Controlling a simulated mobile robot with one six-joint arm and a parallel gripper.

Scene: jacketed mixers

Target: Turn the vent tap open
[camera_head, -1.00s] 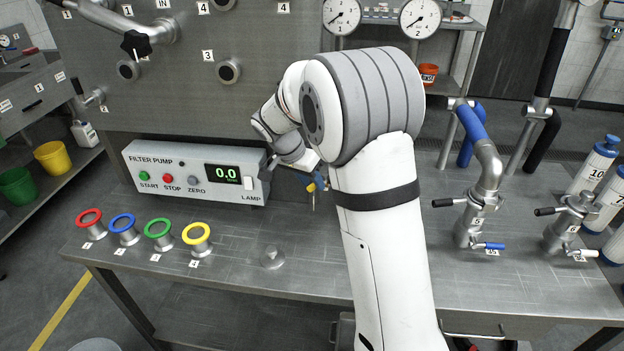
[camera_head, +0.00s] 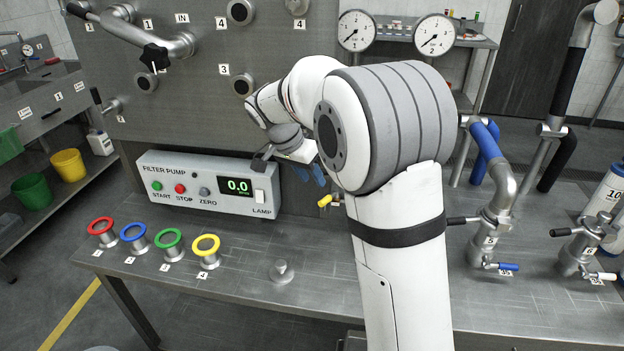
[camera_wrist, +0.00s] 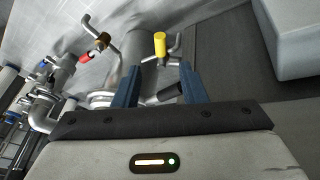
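A small tap with a yellow handle (camera_head: 325,200) shows just left of my white arm in the head view, beside the filter pump panel. In the wrist view the yellow handle (camera_wrist: 160,44) stands upright on a metal fitting, just beyond my fingertips. No vent label is readable on it. My gripper (camera_wrist: 158,82) is open, with its two blue fingers apart and nothing clearly held between them. In the head view the blue fingers of my gripper (camera_head: 311,173) are above and slightly left of the yellow handle. My arm hides what lies behind it.
The filter pump panel (camera_head: 210,182) stands close left of my gripper. Coloured rings (camera_head: 206,245) stand on the steel bench (camera_head: 335,285). A pipe with a blue-handled tap (camera_head: 508,267) is right of my arm. Another tap with a red part (camera_wrist: 86,47) shows in the wrist view.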

